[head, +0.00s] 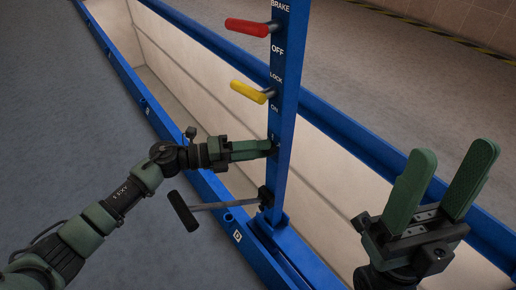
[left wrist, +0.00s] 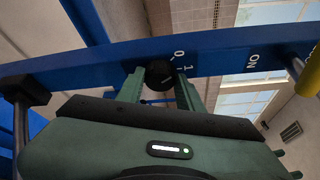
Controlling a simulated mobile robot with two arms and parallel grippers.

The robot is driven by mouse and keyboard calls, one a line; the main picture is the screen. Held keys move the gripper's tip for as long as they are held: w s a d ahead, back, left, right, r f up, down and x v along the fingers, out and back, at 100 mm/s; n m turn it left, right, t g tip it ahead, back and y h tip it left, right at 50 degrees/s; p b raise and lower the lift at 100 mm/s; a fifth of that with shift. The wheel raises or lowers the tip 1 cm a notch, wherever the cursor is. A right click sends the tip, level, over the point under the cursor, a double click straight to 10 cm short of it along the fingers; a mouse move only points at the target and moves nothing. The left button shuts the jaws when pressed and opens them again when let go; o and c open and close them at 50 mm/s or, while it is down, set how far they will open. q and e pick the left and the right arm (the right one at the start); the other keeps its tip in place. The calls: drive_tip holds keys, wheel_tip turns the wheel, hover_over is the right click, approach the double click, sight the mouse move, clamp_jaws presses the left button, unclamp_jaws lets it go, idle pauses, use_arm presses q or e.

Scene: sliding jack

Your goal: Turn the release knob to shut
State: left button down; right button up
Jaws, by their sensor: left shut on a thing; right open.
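The release knob (left wrist: 160,75) is a small dark round knob on the blue post (head: 283,110), with the marks 0 and 1 beside it in the left wrist view. My left gripper (left wrist: 160,88) has its two green fingers on either side of the knob and is shut on it. In the head view my left gripper (head: 272,147) reaches the post from the left and hides most of the knob. My right gripper (head: 445,180) is open and empty at the right, apart from the post.
A red lever (head: 247,27) and a yellow lever (head: 249,92) stick out left from the post above my left gripper. A handle with a dark grip (head: 183,211) sticks out below it. Blue rails (head: 375,150) edge a pit beneath.

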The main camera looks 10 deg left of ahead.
use_arm(q)
drive_tip(key=shift+f+n+h, duration=0.15)
drive_tip(key=shift+n+h, duration=0.35)
drive_tip(key=shift+n, duration=0.4)
drive_tip(key=c, duration=0.9)
unclamp_jaws()
drive_tip(key=shift+a, duration=0.1)
drive_tip(key=p+v, duration=0.1)
drive_tip(key=v, duration=0.6)
drive_tip(key=shift+s+a+p, duration=0.2)
drive_tip(key=shift+a+p, duration=0.15)
